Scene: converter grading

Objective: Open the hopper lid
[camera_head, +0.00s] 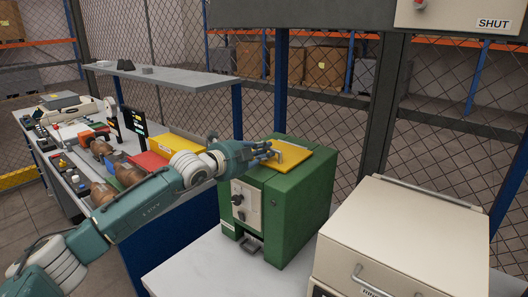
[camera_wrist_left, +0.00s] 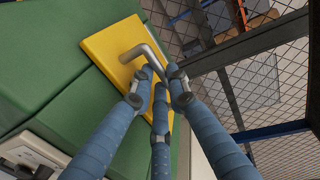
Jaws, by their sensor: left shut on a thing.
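The hopper lid (camera_head: 297,160) is a flat yellow plate on top of the green machine (camera_head: 305,205); it looks flat and closed. In the left wrist view, the yellow lid (camera_wrist_left: 108,42) carries a bent grey metal handle (camera_wrist_left: 145,53). My left gripper (camera_head: 271,153) reaches over the machine from the left and is shut on the lid handle. In the left wrist view, its blue fingers (camera_wrist_left: 163,88) close around the far end of the handle, hiding part of it. My right gripper is not in view.
A cream lidded box (camera_head: 405,235) stands at the front right on the white table (camera_head: 195,262). A bench (camera_head: 60,165) with bins and brown parts lies at the left. A grey shelf (camera_head: 165,75) and a mesh fence stand behind. A box marked SHUT (camera_head: 455,15) hangs at upper right.

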